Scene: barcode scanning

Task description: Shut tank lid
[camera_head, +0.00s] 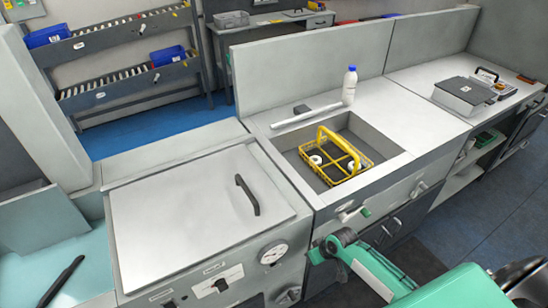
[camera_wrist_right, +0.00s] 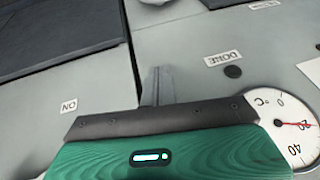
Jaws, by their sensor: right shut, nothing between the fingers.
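The tank lid (camera_head: 190,222) is a broad pale grey plate with a black bar handle (camera_head: 247,195) near its right edge. It looks flat over the tank, and I see no gap along its edges from here. My right gripper (camera_wrist_right: 158,86) is shut and empty in the right wrist view, in front of the grey panel carrying a DONE label (camera_wrist_right: 223,58) and a dial gauge (camera_wrist_right: 283,125). In the head view my green right arm comes in from the lower right, to the right of the tank and apart from the lid. My left gripper is not in view.
The neighbouring basin holds a yellow wire basket (camera_head: 335,158) with white round items. A white bottle (camera_head: 349,86) with a blue cap stands behind it. The tank front has a dial (camera_head: 273,254) and a knob (camera_head: 221,284). A dark elongated object (camera_head: 62,281) lies at lower left.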

